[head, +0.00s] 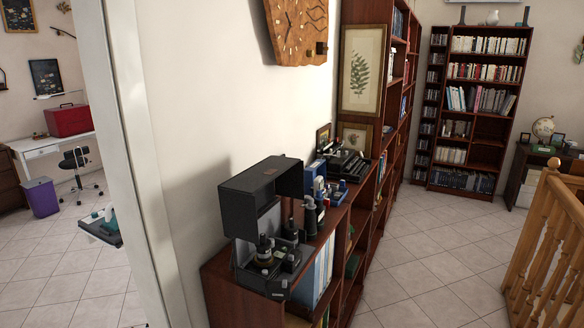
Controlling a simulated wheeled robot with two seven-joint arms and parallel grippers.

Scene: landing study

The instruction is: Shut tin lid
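I cannot make out a tin with a lid for certain in the head view. A red box (68,121) stands on a white desk (41,149) in the room at the far left, beyond the wall's edge. It is small and distant, and I cannot tell whether it is the tin or how its top stands. Neither of my grippers is in view.
A low brown bookcase (222,283) close by carries a black microscope case (246,210) and a typewriter (346,165). A wooden railing (545,240) is at the right. A purple bin (41,197) and an office chair (75,160) stand near the desk.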

